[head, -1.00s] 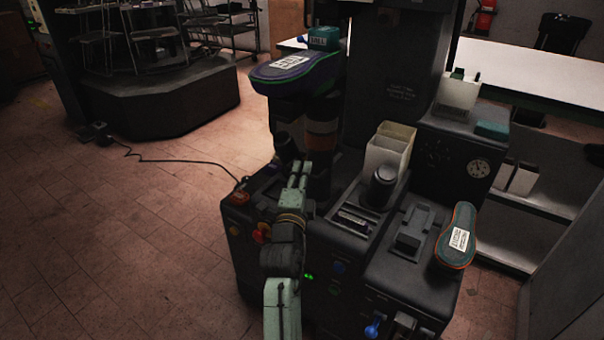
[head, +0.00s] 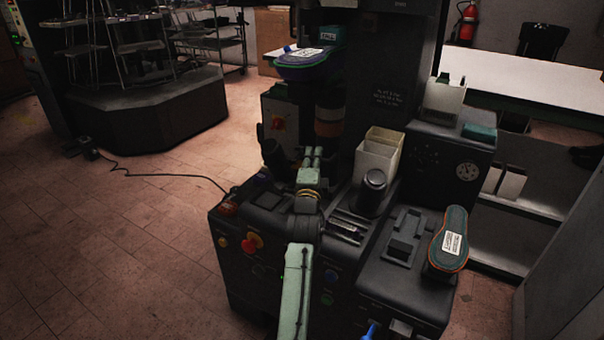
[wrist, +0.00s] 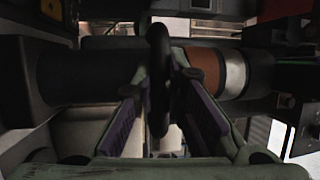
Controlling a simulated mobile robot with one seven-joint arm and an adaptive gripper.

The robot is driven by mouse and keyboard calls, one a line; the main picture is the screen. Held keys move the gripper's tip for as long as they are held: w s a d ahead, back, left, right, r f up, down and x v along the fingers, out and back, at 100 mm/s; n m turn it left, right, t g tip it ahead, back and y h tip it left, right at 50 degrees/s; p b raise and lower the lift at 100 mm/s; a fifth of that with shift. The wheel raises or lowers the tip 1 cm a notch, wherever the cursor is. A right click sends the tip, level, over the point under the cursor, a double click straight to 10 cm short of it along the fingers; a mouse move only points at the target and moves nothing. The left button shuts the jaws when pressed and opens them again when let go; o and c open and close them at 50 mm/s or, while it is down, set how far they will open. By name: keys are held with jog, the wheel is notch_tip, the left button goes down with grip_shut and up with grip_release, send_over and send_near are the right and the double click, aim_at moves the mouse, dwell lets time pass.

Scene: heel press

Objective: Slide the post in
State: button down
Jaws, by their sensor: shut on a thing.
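The post (head: 331,118) stands upright in the press, dark with a brown band and a pale band. A shoe with a purple-edged sole (head: 308,64) sits sole-up on top of it. In the wrist view the post (wrist: 208,70) lies sideways across the picture. A dark bar-like handle (wrist: 158,75) stands in front of it. My gripper (head: 312,154) reaches in at the front of the post. In the wrist view my gripper (wrist: 160,95) is shut on the handle, with one finger on each side. The post's foot is hidden behind my gripper.
The press column (head: 392,90) rises behind the post. To the right stand a cream bin (head: 378,155), a dark canister (head: 371,190) and a second shoe sole (head: 450,238). Red and yellow knobs (head: 252,242) are on the front left. Open floor (head: 120,235) lies to the left.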

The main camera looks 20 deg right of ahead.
jog(key=w+d, duration=0.1)
jog(key=d, duration=0.1)
jog(key=w+d+b, duration=0.1)
jog(key=w+d, duration=0.1)
jog(key=shift+w+d+r, duration=0.15)
jog(key=c, duration=1.6)
grip_release()
jog(key=shift+w+d, duration=0.1)
jog(key=shift+d, duration=0.05)
jog(key=v, duration=1.2)
